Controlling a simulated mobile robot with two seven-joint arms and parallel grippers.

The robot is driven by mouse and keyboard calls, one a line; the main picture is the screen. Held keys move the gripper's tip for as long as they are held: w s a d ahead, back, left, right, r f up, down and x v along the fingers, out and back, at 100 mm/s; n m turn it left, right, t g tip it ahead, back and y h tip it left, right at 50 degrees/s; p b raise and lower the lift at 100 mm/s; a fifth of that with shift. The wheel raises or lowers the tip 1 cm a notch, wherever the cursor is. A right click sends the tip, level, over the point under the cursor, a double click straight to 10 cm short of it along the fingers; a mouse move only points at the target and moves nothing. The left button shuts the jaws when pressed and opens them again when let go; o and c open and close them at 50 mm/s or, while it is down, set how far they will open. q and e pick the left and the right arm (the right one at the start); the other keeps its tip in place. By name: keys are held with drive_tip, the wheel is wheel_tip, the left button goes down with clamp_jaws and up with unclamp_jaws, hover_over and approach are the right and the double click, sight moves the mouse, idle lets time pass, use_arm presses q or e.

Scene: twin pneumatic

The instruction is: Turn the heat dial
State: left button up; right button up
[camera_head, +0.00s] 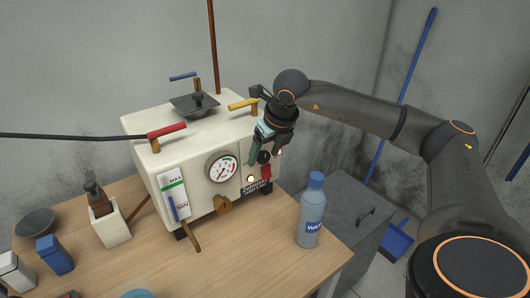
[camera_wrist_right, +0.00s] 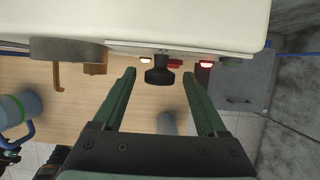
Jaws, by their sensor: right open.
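The heat dial, a black knob (camera_head: 264,157), sits on the front face of the white machine (camera_head: 205,150), right of the round gauge. In the right wrist view the black knob (camera_wrist_right: 160,73) stands out from the panel between two lit lamps. My right gripper (camera_head: 265,148) is in front of the panel at the knob. In the right wrist view its green fingers (camera_wrist_right: 159,77) are open, one on each side of the knob, with a visible gap on both sides. My left gripper is not in view.
A red switch (camera_head: 266,172) is just below the knob. The gauge (camera_head: 222,167) and a brass valve (camera_head: 223,204) are to its left. A water bottle (camera_head: 311,213) stands on the wooden table (camera_head: 250,255) at front right. A grey cabinet (camera_head: 350,205) is beyond it.

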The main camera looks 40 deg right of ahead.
clamp_jaws()
idle(0.5)
